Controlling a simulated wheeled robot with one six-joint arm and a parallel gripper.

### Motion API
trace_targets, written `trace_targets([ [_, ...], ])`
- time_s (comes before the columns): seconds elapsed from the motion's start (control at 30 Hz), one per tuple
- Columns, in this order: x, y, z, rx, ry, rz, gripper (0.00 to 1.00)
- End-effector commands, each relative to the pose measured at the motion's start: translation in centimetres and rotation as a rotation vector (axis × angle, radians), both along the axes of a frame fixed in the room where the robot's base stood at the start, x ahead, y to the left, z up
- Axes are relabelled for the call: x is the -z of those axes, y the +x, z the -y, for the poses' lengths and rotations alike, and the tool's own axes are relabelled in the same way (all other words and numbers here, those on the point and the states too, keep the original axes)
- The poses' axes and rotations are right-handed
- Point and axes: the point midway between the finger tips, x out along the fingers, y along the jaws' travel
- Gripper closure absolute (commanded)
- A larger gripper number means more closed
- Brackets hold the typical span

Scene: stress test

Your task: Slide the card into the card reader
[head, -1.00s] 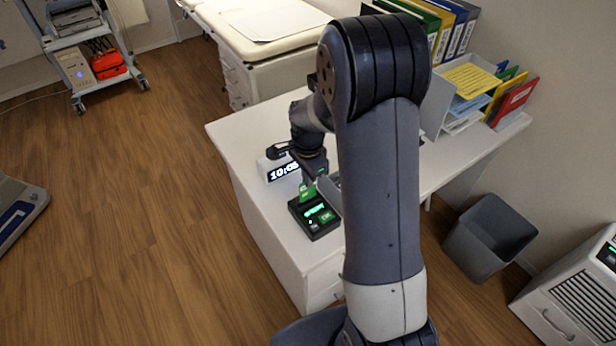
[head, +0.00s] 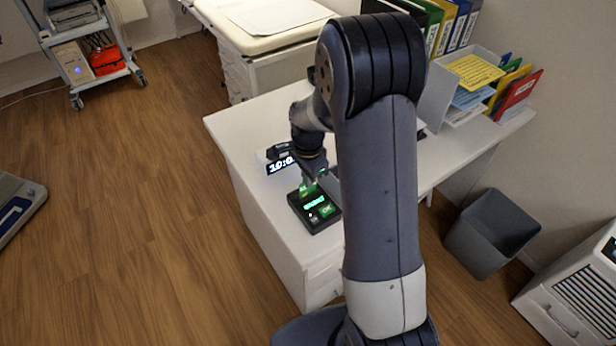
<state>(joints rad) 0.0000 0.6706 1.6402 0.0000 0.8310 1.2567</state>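The card reader (head: 318,216) is a small black box with a lit green display, on the near left part of the white desk. A small green card (head: 305,192) stands at the reader's back edge, partly hidden. I cannot tell how deep it sits in a slot. My gripper (head: 308,182) points down right at the card, just behind the reader's display. Its fingers are too small to show whether they are shut on the card.
A digital clock (head: 279,164) stands close behind the reader, left of my wrist. A paper tray (head: 440,100) with folders and several binders stand at the desk's back right. My arm hides the desk's middle. A grey bin (head: 490,236) stands on the floor at right.

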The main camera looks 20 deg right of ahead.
Motion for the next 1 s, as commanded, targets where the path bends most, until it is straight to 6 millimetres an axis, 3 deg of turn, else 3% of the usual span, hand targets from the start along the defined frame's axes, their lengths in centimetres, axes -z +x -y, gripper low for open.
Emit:
trace_targets([
  [0.47,0.81,0.0,0.0,0.0,0.0,0.0,1.0],
  [0.8,0.81,0.0,0.0,0.0,0.0,0.0,0.73],
  [1.0,0.78,0.0,0.0,0.0,0.0,0.0,0.73],
])
